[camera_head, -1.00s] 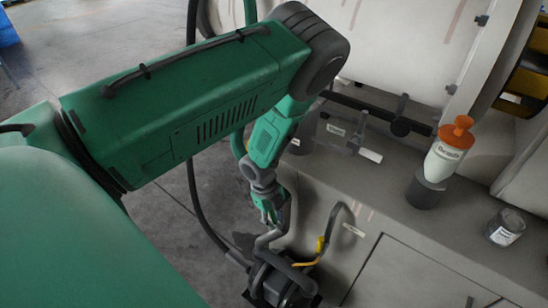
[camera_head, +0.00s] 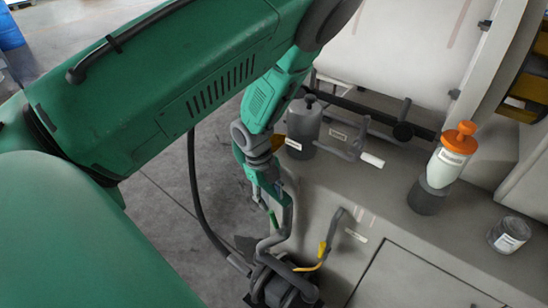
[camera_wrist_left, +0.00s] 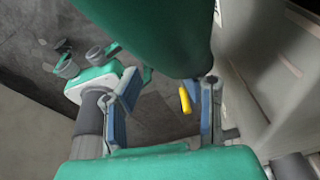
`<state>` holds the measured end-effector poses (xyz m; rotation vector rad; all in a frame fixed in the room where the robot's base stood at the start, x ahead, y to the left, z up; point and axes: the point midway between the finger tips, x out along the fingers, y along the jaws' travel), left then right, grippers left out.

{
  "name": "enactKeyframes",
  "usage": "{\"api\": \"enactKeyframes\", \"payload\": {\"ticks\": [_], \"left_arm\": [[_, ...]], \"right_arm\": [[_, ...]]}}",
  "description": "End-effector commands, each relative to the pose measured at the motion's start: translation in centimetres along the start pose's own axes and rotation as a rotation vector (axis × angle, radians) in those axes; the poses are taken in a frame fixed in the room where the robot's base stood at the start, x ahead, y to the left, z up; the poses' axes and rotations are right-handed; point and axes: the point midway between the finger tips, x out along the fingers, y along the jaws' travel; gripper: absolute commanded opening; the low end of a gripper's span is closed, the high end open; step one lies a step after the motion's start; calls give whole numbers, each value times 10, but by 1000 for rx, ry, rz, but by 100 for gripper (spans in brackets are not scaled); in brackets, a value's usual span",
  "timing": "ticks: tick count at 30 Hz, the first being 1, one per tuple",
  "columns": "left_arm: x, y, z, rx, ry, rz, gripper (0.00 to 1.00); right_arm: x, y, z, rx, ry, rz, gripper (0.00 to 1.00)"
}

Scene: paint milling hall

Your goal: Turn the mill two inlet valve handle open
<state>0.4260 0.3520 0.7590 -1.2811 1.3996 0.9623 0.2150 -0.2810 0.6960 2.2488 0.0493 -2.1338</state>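A yellow lever handle (camera_head: 310,266) sits at a grey bent pipe on a dark pump-like body (camera_head: 285,291), low in the middle of the head view. My left gripper (camera_head: 275,214) points down just above and left of it, close to the grey pipework. In the left wrist view, the two blue-grey fingers of my left gripper (camera_wrist_left: 162,108) stand wide apart. A yellow piece (camera_wrist_left: 186,100), likely the handle, shows between them near the right finger; I cannot tell whether they touch. No valve label is readable. My right gripper is out of view.
On the grey ledge to the right stand a white bottle with an orange top (camera_head: 448,158) and a labelled grey tin (camera_head: 508,234). A black hose (camera_head: 195,190) hangs left of the gripper, over open floor.

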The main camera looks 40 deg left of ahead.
Motion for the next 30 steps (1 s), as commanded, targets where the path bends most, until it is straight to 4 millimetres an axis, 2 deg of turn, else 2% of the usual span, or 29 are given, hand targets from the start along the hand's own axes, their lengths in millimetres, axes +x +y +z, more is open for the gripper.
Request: {"api": "enactKeyframes", "payload": {"ticks": [4, 12, 13, 15, 17, 20, 24, 30], "left_arm": [[-10, 0, 0, 0, 1, 0, 35], [-12, 0, 0, -1, 1, 1, 35], [-12, 0, 0, -1, 1, 1, 28], [-10, 1, -2, -12, 5, -2, 3], [-5, 4, -6, -47, 16, -11, 0], [11, 14, -20, -181, 51, -43, 0], [41, 39, -47, -509, 100, -107, 0], [64, 77, -66, -903, 89, -157, 0]], "right_arm": [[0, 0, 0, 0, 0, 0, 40], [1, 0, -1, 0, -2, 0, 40], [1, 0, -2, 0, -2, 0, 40], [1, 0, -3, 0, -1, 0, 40], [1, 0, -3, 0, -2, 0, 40], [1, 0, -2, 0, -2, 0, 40], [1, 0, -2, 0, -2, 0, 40], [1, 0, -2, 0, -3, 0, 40]]}}
